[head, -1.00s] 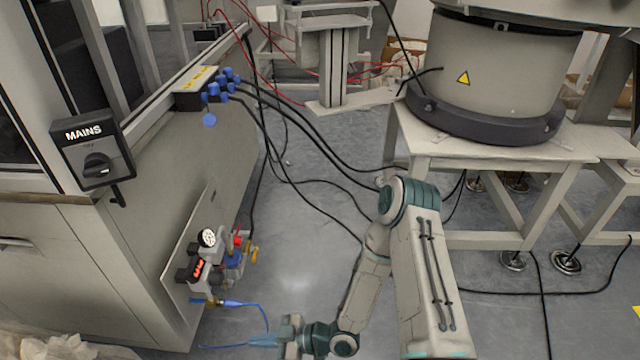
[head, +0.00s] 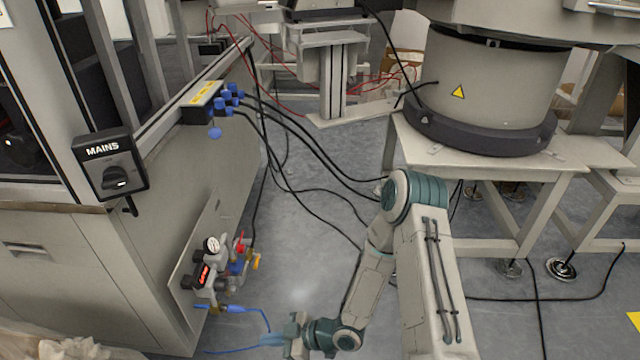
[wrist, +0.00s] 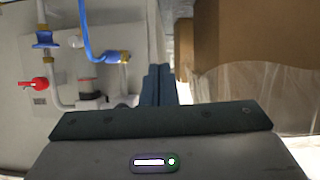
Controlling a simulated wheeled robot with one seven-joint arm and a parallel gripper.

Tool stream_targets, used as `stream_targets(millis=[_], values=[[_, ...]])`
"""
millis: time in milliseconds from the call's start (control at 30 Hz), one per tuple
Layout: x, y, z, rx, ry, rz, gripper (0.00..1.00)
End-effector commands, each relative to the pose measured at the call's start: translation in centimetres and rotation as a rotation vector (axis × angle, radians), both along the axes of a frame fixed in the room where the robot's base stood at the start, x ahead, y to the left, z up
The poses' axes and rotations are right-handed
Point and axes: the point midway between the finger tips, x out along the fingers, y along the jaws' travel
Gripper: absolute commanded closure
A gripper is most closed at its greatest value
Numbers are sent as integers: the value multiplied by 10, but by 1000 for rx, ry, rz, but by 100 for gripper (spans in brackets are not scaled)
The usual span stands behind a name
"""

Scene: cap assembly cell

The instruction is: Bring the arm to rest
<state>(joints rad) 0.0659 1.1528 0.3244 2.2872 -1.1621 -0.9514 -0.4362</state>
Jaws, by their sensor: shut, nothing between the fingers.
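My arm shows at the lower middle of the head view, bent at the elbow. My gripper (head: 278,341) is low at the bottom of that view, pointing left toward the cabinet's lower side. In the wrist view the blue-grey fingers (wrist: 158,86) are together, shut and empty. A blue hose and valve fittings appear to their upper left, and the gripper looks apart from them. The space beneath the gripper is hidden.
The cabinet (head: 70,255) with the mains switch (head: 112,175) stands at left. Its air unit (head: 222,265) and blue hose (head: 240,309) are near my gripper. A feeder bowl (head: 490,95) on a table (head: 450,148) is at right. Cables cross the floor; brown boxes (wrist: 245,45) show in the wrist view.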

Motion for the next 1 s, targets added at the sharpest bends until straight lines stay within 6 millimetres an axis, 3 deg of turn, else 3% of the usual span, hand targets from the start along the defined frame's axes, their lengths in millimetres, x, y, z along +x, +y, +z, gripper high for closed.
stream_targets(millis=[167, 467, 700, 1000], values=[[19, -15, 27, -102, -16, -30, 100], [63, -61, 92, -354, -28, -149, 100], [90, -104, 155, -530, -18, -283, 100], [109, -159, 248, -702, 21, -486, 100]])
